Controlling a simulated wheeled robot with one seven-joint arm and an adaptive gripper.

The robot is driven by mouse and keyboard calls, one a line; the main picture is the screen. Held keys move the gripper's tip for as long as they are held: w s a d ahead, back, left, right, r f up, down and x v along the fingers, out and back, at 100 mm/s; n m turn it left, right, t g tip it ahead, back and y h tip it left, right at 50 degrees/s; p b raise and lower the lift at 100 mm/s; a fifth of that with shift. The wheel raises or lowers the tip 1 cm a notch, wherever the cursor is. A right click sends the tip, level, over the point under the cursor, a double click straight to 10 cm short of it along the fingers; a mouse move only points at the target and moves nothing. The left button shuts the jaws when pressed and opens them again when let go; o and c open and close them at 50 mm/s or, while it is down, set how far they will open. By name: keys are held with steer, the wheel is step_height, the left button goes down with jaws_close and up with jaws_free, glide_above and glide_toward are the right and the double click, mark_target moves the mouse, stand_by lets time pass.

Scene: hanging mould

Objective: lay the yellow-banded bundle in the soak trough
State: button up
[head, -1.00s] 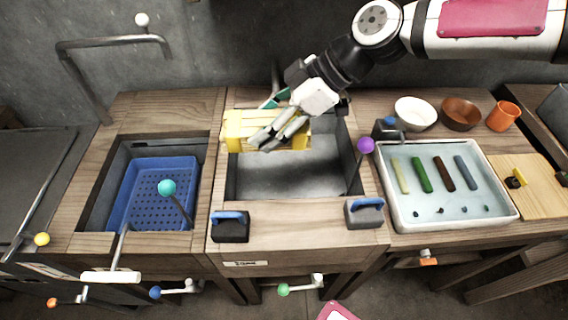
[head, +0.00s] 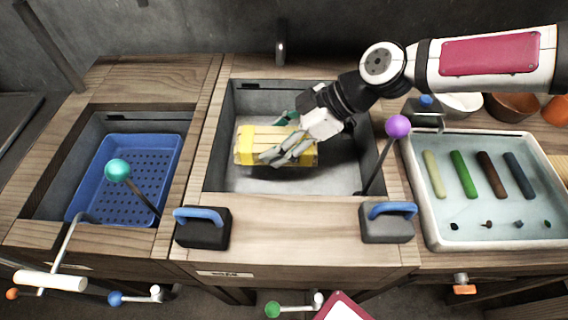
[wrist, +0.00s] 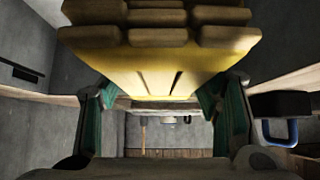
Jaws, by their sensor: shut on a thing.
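The yellow-banded bundle (head: 250,146) is a set of pale wooden sticks with yellow bands. My gripper (head: 288,149) is shut on it and holds it level within the opening of the middle grey trough (head: 240,182). A dark shadow lies on the trough floor below it, so it looks raised; the exact gap is hard to tell. In the wrist view the bundle (wrist: 165,68) fills the top, with the green-padded fingers (wrist: 165,115) on either side. The label on the trough front is too small to read.
A blue perforated basket (head: 148,160) sits in the left basin. A purple-knobbed lever (head: 398,126) stands at the trough's right side. Two blue-handled dark blocks (head: 203,227) (head: 388,222) stand on the front edge. A white tray (head: 430,235) with coloured bars is at right.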

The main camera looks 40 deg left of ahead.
mark_target(303, 154)
step_height(303, 154, down, 10)
steer(key=shift+r+b, duration=0.15)
steer(key=shift+b, duration=0.75)
steer(key=o, duration=1.4)
steer(key=shift+p+v, duration=0.7)
steer(key=shift+v, duration=3.05)
